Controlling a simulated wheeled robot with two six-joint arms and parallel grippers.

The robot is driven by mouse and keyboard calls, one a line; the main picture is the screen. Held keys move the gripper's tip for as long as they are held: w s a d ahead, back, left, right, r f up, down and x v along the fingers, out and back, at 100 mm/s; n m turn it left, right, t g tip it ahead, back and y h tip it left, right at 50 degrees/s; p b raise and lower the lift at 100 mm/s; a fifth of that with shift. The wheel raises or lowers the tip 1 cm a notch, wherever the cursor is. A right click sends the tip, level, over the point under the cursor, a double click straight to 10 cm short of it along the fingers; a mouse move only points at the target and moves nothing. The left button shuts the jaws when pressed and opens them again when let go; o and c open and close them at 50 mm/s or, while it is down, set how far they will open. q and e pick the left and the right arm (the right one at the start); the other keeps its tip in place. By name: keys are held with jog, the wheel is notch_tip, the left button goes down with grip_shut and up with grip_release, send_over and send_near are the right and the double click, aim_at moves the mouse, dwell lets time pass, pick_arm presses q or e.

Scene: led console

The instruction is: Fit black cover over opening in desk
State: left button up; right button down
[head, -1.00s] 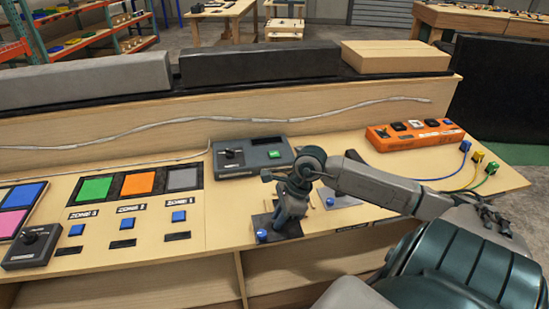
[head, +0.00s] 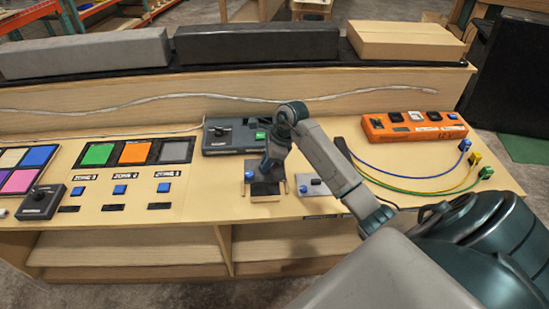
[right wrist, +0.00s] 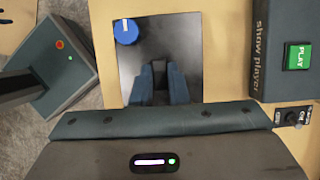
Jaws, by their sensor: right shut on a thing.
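The black cover (head: 264,189) is a dark square plate with a blue knob at one corner. It is near the middle of the desk (head: 215,207), in front of the show player. My right gripper (head: 269,172) is over the cover, pointing down, and is shut on it. In the right wrist view the fingers (right wrist: 161,67) are close together over the middle of the cover (right wrist: 185,35); the part they grip is mostly hidden. I cannot make out the opening. I cannot tell whether the cover touches the desk. My left gripper is not in view.
The show player (head: 219,146) stands close behind the cover. A grey plate with a blue knob (head: 318,184) is just to its right. An orange box (head: 412,127) with cables stands at the right. Zone buttons (head: 120,190) are at the left. The desk's front edge is close.

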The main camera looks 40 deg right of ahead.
jog(key=shift+a+f+b, duration=0.1)
jog(key=shift+f+b, duration=0.2)
jog(key=shift+f, duration=0.45)
notch_tip(320, 180, down, 4)
jog(key=shift+f+b, duration=0.2)
jog(key=shift+b, duration=0.75)
jog(key=shift+f, duration=0.25)
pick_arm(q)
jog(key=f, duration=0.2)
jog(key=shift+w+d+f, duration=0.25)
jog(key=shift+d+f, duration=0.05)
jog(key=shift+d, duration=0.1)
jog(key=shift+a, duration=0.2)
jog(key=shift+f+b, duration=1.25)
pick_arm(e)
jog(key=shift+f, duration=1.1)
jog(key=c, duration=1.3)
grip_release()
jog(key=shift+c, duration=0.2)
